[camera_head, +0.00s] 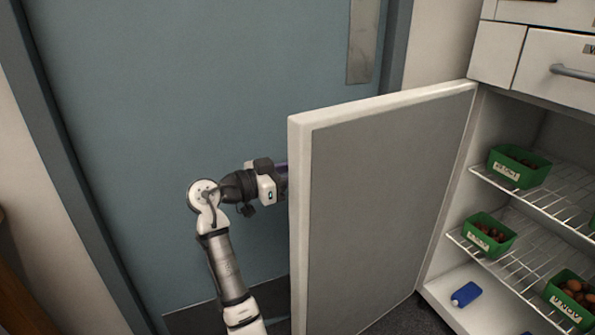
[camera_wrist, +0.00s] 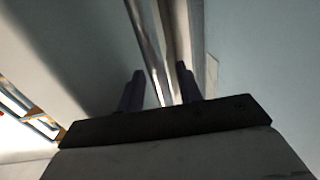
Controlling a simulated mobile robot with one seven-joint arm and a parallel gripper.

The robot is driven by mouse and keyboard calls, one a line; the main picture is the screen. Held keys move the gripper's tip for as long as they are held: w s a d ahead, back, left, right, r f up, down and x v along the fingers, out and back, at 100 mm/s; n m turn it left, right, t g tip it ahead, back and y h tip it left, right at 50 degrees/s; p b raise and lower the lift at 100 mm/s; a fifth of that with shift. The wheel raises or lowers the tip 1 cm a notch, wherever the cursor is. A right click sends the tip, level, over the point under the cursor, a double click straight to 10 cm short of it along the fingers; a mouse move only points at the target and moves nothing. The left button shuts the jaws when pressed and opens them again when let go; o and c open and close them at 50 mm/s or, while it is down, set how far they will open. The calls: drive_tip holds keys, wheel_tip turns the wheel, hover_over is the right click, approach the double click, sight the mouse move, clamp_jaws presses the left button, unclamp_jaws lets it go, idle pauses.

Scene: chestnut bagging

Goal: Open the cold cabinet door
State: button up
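The cold cabinet door (camera_head: 385,205) stands swung wide open in the head view, its grey inner face toward me. My gripper (camera_wrist: 159,88) is on the outer side of the door; the door's free edge hides its fingertips in the head view. In the wrist view its two dark fingers stand apart, with a long pale, shiny bar (camera_wrist: 150,45) running between them. The bar looks like the door handle. I cannot tell whether the fingers press on it. The open cold cabinet (camera_head: 470,205) shows its inside at the right.
Wire shelves (camera_head: 510,190) in the cabinet hold green boxes of chestnuts (camera_head: 518,167). A blue object (camera_head: 466,294) lies on the cabinet floor. A drawer (camera_head: 560,70) is above. A blue-grey room door (camera_head: 200,90) is close behind my arm, leaving little room there.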

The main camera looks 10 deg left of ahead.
drive_tip(key=v, duration=1.3)
drive_tip(key=shift+s+a, duration=0.25)
